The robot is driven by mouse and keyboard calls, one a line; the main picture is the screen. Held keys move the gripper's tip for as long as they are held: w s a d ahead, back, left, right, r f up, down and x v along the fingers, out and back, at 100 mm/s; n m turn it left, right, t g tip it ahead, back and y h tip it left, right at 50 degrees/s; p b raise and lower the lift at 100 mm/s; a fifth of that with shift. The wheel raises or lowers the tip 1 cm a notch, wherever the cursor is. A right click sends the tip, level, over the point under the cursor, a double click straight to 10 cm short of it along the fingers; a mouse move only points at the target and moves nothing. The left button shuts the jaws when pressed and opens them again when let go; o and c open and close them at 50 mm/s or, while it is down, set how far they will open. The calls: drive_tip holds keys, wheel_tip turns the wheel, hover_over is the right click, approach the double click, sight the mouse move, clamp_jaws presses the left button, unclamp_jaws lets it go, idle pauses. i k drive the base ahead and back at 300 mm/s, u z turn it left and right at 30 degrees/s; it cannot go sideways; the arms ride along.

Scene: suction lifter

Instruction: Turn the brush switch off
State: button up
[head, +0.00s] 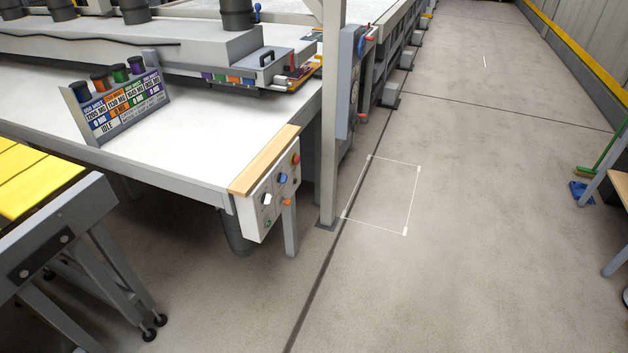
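A pale control box (256,222) hangs at the front corner of the white machine table, under a wooden strip (265,160). Its face carries several small controls: a red knob (296,158), a blue one (282,178), a white one (266,199), an orange one (287,202) and a green one (267,223). I cannot tell which is the brush switch, as any labels are too small to read. The switch positions are also unclear. My gripper is not in view.
The white table (190,150) bears a display panel (122,107) with colored knobs. A grey post (330,130) stands right of the box. A yellow-topped stand (50,225) is at left. The concrete floor (470,200) is open, with a white outlined rectangle. A green broom (605,150) is at right.

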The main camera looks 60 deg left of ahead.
sight(266, 199)
drive_tip(key=i, duration=0.55)
drive_tip(key=u, duration=1.45)
drive_tip(key=k, duration=0.1)
drive_tip(key=u, duration=2.15)
drive_tip(key=i, duration=1)
drive_tip(key=u, duration=0.05)
